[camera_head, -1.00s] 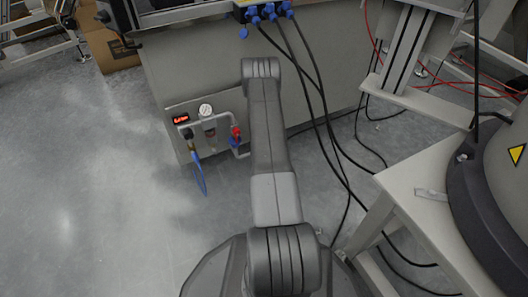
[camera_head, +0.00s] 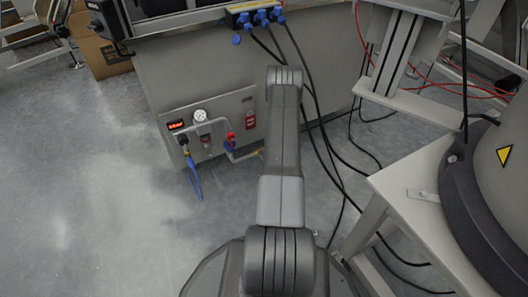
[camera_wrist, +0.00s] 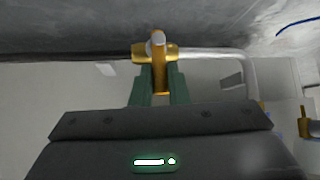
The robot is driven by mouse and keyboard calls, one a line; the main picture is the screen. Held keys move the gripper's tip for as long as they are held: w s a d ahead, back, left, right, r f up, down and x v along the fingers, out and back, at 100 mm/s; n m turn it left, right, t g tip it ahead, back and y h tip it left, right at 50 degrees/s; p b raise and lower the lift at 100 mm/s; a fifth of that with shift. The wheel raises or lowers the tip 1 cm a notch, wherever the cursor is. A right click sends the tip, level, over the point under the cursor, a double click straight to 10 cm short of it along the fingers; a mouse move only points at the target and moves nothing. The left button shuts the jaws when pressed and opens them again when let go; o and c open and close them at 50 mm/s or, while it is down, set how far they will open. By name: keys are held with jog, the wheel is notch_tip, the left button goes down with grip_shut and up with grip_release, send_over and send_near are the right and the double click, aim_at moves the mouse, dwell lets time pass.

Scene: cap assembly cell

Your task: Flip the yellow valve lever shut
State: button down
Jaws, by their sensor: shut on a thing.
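The yellow valve lever (camera_wrist: 159,72) shows in the wrist view as a narrow gold strip running down from the brass-coloured valve body (camera_wrist: 141,54). My gripper (camera_wrist: 158,88) has its two green fingers on either side of the lever, shut on it. The valve sits on a grey pipe (camera_wrist: 215,55). In the head view a small yellow part (camera_head: 260,151) shows at the pipe's right end, beside my arm. The gripper itself is hidden there behind my arm.
The panel (camera_head: 222,108) carries a round gauge (camera_head: 200,116), a red display (camera_head: 176,125), a red switch (camera_head: 250,120), and a red-and-blue fitting (camera_head: 231,141). A blue hose (camera_head: 194,180) hangs left. Black cables (camera_head: 318,140) hang right of my arm. Open floor lies left.

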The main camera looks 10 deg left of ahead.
jog(key=c, duration=1.4)
grip_release()
jog(key=p+v, duration=0.5)
jog(key=v, duration=0.8)
jog(key=shift+s+d+r, duration=0.2)
jog(key=shift+s, duration=0.05)
jog(key=shift+f, duration=0.1)
jog(key=b+x, duration=0.5)
jog(key=x, duration=0.8)
jog(key=shift+w+a, duration=0.2)
jog(key=shift+w, duration=0.05)
